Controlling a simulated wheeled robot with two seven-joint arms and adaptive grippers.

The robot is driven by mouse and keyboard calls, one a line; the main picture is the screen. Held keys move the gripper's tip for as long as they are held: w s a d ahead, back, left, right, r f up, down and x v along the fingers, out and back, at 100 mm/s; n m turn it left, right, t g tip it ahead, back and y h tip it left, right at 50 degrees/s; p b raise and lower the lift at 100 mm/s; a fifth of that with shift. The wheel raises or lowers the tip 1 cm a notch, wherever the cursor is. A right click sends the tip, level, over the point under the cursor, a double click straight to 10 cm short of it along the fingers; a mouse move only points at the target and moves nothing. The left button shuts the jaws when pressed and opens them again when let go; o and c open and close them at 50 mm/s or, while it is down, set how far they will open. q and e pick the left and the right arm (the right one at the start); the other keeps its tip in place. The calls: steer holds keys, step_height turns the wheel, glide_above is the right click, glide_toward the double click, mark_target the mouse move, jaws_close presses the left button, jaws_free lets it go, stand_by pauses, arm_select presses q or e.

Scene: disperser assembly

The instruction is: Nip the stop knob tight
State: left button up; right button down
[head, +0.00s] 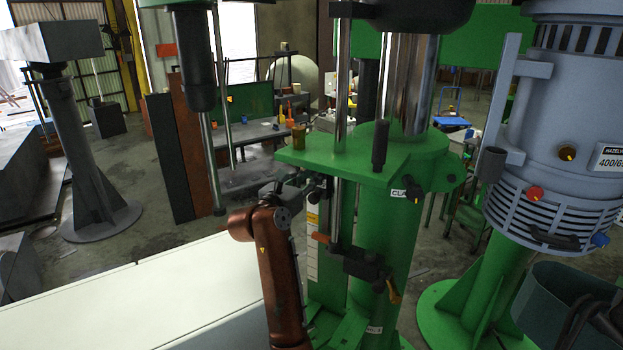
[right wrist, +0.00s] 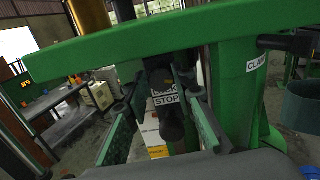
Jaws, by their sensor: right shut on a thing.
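The stop knob (right wrist: 172,126) is a dark rounded handle below a label reading STOP in the right wrist view. It hangs under the edge of a green plate (right wrist: 190,32). My right gripper (right wrist: 166,95) has one finger on each side of it and is shut on it. The exact contact at the fingertips is hard to see. In the head view my right gripper (head: 308,187) is small and partly hidden, below the left part of the green plate (head: 350,160). The knob cannot be made out clearly there. My left gripper is not in view.
A dark clamp knob (head: 413,193) sits by the CLAMP label on the green column (head: 385,240). A grey motor unit (head: 560,130) stands at right. A pale tabletop (head: 130,295) lies lower left.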

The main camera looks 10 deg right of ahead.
steer(key=m+b, duration=0.1)
steer(key=m, duration=0.2)
steer(key=shift+m, duration=0.3)
steer(key=m+b, duration=0.1)
steer(key=m, duration=0.3)
steer(key=shift+s+d+b, duration=0.1)
steer(key=shift+b, duration=0.2)
steer(key=shift+r, duration=0.1)
steer(key=c, duration=1.6)
jaws_free()
steer(key=v, duration=1.2)
